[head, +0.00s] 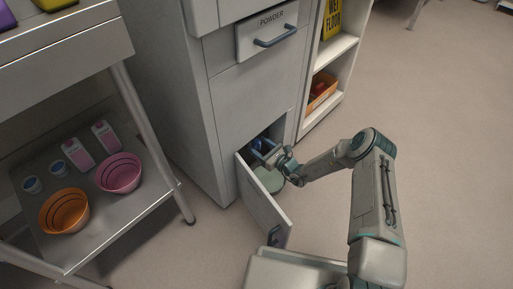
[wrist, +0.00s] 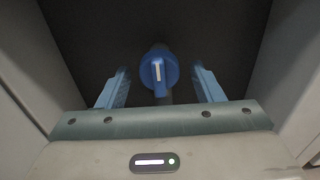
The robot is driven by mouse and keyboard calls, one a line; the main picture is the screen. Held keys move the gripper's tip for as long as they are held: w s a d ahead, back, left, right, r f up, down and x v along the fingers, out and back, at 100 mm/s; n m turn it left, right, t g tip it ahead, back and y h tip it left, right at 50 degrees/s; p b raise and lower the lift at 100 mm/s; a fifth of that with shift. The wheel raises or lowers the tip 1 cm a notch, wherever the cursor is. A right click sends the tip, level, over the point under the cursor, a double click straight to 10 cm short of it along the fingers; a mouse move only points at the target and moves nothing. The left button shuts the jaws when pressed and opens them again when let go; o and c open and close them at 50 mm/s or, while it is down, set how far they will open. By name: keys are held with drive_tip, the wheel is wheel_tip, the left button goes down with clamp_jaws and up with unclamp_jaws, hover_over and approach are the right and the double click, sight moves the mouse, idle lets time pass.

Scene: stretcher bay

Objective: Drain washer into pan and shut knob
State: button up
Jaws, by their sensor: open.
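The washer (head: 240,110) is a tall grey cabinet with its low hatch door (head: 262,205) swung open. My gripper (head: 264,150) reaches into the dark hatch opening. In the wrist view a blue knob (wrist: 159,66) with a white mark sits deep in the opening, its mark and tab pointing straight down. My open blue fingers stand one to each side of the knob, with gaps and no visible contact. A pale green round pan (head: 270,181) lies low at the opening, below my gripper and partly hidden by it and the door. No water is visible.
A drawer marked POWDER (head: 268,32) is above the hatch. A steel cart (head: 128,222) on the left holds an orange basket (head: 64,211), a pink basket (head: 119,173), cartons and tubs. A shelf unit (head: 335,50) stands right of the washer. The floor at right is clear.

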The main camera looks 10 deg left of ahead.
drive_tip(key=shift+x, duration=0.95)
drive_tip(key=shift+c, duration=0.2)
drive_tip(key=c, duration=0.9)
